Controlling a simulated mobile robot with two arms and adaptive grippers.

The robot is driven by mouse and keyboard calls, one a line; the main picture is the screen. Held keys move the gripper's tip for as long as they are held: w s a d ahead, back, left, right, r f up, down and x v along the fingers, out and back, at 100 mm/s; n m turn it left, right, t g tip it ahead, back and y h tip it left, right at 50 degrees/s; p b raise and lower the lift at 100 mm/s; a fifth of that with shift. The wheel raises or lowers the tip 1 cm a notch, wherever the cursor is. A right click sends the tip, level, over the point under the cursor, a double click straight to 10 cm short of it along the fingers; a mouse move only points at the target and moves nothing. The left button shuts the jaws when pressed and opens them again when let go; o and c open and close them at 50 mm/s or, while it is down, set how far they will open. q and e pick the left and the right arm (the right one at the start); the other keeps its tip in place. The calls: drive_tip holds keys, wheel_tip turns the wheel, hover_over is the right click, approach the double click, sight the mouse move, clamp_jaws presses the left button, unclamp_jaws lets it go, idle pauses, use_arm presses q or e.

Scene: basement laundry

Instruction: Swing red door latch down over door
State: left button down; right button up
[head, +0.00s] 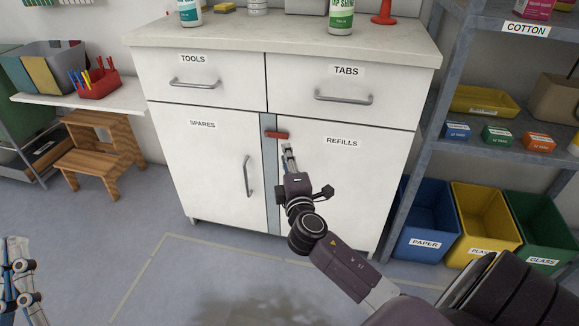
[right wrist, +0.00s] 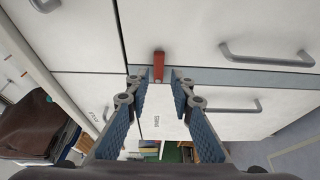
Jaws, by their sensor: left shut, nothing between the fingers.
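The red door latch (head: 277,134) lies about level across the top of the grey-blue strip between the SPARES door (head: 208,165) and the REFILLS door (head: 345,180). In the right wrist view the latch (right wrist: 158,66) shows just beyond the fingertips, in line with the gap between them. My right gripper (head: 287,150) is just below the latch, in front of the cabinet. Its two blue-padded fingers (right wrist: 157,78) are apart with nothing between them. Whether a finger touches the latch I cannot tell. My left gripper (head: 20,282) is shut and empty at the lower left, far from the cabinet.
The SPARES handle (head: 247,177) and the TABS drawer handle (head: 343,97) stick out near the latch. Bottles stand on the countertop (head: 275,36). Shelving and recycling bins (head: 425,222) stand right of the cabinet. A wooden step stool (head: 100,150) stands left. The floor in front is clear.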

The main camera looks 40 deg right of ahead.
drive_tip(key=shift+v, duration=2.35)
